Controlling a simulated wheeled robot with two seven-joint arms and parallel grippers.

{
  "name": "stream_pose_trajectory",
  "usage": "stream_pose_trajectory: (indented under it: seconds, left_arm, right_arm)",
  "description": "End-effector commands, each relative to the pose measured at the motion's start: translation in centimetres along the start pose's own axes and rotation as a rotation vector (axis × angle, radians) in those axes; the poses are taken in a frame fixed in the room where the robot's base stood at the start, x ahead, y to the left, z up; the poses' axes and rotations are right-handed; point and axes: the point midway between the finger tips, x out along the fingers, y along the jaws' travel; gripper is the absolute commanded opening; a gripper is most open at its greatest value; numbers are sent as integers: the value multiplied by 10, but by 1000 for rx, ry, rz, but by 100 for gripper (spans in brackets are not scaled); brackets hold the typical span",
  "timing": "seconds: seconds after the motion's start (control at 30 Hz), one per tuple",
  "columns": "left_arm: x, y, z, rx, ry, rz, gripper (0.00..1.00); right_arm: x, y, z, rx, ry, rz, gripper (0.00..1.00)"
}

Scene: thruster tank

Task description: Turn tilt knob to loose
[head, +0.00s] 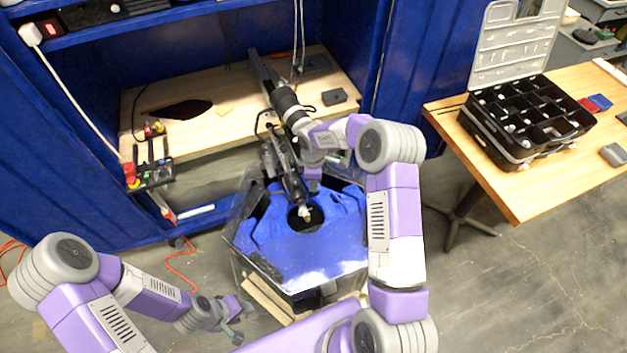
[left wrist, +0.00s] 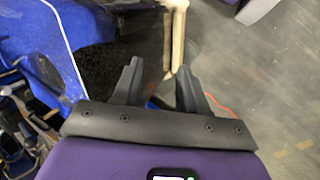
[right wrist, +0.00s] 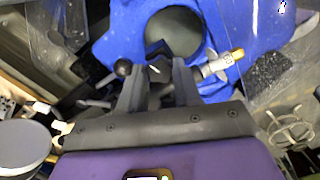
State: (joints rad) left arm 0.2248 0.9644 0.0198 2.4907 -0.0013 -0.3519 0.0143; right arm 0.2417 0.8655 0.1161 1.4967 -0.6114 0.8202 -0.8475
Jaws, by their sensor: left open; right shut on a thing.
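The black thruster (head: 291,110) leans from the wooden bench down into the tank (head: 240,215), which has a blue liner (head: 315,257). My right gripper (head: 312,188) is over the tank beside the thruster's lower shaft. In the right wrist view its fingers (right wrist: 160,72) are shut on a small dark part (right wrist: 158,68), apparently the tilt knob, mostly hidden between them. A black ball-ended lever (right wrist: 123,68) is just left of the fingers. My left gripper (head: 240,312) is open and empty, low at the tank's front left; its fingers (left wrist: 158,78) are apart in the left wrist view.
A black organiser case (head: 530,120) with an open lid stands on the right table (head: 510,195). The bench (head: 190,118) behind the tank has a small dark box (head: 334,97). A red cable (head: 183,265) lies on the floor.

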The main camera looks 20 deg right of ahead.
Motion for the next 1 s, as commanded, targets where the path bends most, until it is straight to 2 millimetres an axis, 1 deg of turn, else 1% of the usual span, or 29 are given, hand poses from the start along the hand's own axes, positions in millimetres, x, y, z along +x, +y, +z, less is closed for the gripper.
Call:
stream_pose_trajectory:
  seconds: [0.2, 0.4, 0.6, 1.0]
  left_arm:
    - [0, 0, 0, 0, 0, 0, 43]
    - [0, 0, 0, 0, 0, 0, 43]
    - [0, 0, 0, 0, 0, 0, 43]
    - [0, 0, 0, 0, 0, 0, 43]
  right_arm:
    - [-1, 1, 0, -142, 0, 1, 2]
    - [-1, 1, 1, -224, -1, 1, 2]
    - [-1, 1, 0, -262, 0, 2, 2]
    - [-1, 1, 0, -271, 0, 2, 2]
